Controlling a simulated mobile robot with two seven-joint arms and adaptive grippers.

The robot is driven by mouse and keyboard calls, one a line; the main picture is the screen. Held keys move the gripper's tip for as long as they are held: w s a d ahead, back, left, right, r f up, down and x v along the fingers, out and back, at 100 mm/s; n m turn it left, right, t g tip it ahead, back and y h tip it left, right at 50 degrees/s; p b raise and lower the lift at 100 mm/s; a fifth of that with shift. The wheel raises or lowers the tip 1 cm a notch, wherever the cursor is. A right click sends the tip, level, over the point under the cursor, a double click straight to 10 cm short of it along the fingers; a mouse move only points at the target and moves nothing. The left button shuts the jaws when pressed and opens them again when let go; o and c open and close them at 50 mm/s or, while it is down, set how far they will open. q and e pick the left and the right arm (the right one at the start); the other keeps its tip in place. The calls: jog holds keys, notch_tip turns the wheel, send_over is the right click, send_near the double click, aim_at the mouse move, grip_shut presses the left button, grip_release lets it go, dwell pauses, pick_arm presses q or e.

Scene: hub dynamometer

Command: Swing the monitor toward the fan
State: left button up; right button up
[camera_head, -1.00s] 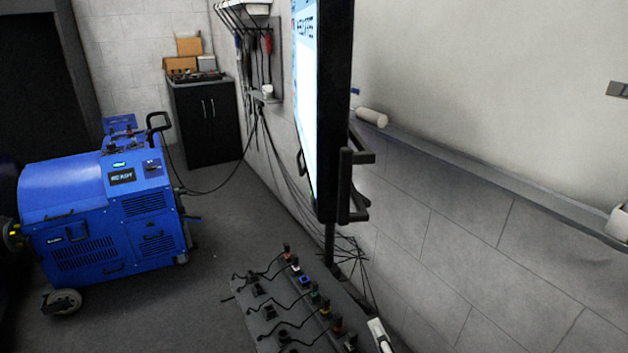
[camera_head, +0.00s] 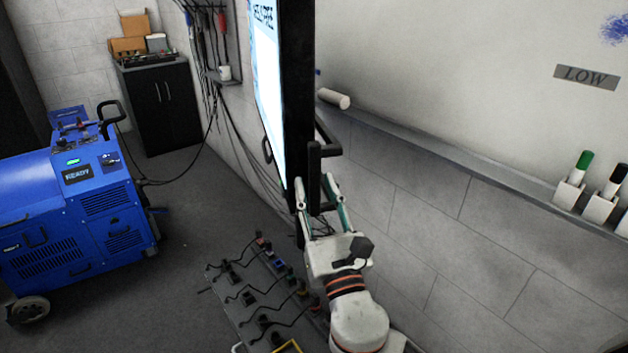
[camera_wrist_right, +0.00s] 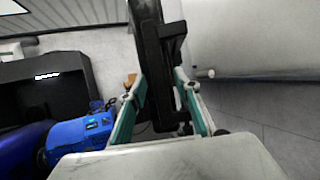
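The monitor (camera_head: 294,95) shows nearly edge-on in the head view, with its lit screen (camera_head: 268,75) facing left. A black bracket-like handle (camera_head: 314,160) is on its right side near the lower edge. My right gripper (camera_head: 316,183) reaches up from below, its fingers apart on either side of the handle's lower part. In the right wrist view the black handle (camera_wrist_right: 163,75) stands between the spread fingers (camera_wrist_right: 160,84); whether either finger touches it I cannot tell. I cannot make out the fan for certain. My left gripper is not in view.
A blue machine (camera_head: 75,205) with a READY display stands at left. A black cabinet (camera_head: 160,105) stands behind it. A sloped panel with cables and plugs (camera_head: 245,300) lies below the monitor. A ledge with markers (camera_head: 572,180) runs along the right wall. Grey floor is clear between.

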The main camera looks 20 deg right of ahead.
jog(key=shift+x, duration=0.75)
grip_shut()
jog(key=shift+d, duration=0.1)
